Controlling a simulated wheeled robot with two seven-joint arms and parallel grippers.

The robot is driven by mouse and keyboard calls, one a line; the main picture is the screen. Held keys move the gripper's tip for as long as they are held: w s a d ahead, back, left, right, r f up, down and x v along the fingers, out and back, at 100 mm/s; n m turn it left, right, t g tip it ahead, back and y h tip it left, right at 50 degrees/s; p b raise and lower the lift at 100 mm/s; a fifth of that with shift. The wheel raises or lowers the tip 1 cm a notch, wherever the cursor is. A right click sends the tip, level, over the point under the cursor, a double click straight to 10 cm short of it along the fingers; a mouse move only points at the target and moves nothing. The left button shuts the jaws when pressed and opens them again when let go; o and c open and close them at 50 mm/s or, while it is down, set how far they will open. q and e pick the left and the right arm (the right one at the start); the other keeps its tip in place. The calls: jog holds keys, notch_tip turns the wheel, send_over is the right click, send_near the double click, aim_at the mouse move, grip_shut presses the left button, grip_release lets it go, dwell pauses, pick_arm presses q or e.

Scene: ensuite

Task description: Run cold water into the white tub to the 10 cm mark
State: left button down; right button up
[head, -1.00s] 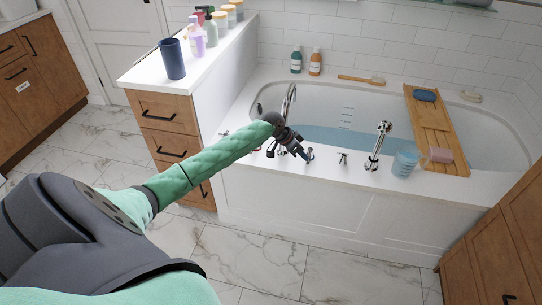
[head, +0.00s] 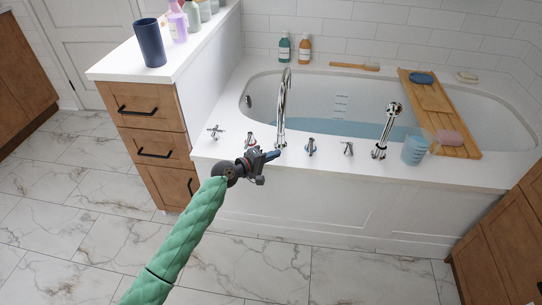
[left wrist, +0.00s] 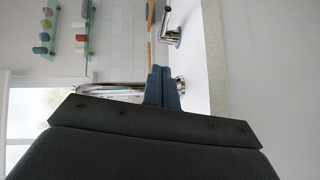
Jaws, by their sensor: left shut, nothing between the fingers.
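The white tub (head: 330,195) holds blue water (head: 365,130). Level marks (head: 341,104) show on its far inner wall; I cannot read their numbers. The tall chrome spout (head: 281,100) rises from the front rim; I cannot tell whether water runs from it. Small chrome tap handles stand along this rim: a cross-shaped one (head: 215,131) at far left, one (head: 310,146) just right of the spout, another (head: 348,148) farther right. My left gripper (head: 275,155) is shut and empty, in front of the spout base. Its closed fingers also show in the left wrist view (left wrist: 163,88).
A hand shower (head: 385,130) and a blue cup (head: 415,150) stand on the front rim at right. A wooden bath tray (head: 430,100) spans the tub. A drawer cabinet (head: 150,135) stands at left. The marble floor in front is clear.

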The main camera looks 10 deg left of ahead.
aim_at(311, 150)
pick_arm(q)
jog(key=x, duration=0.7)
jog(key=shift+w+d, duration=0.2)
jog(key=shift+d, duration=0.05)
jog(key=shift+d+f, duration=0.15)
jog(key=shift+d, duration=0.4)
jog(key=shift+d+f, duration=0.15)
jog(key=shift+d, duration=0.45)
jog(key=shift+d+f, duration=0.2)
jog(key=shift+d, duration=0.65)
pick_arm(e)
jog(key=shift+r, duration=0.3)
pick_arm(q)
jog(key=shift+p, duration=0.35)
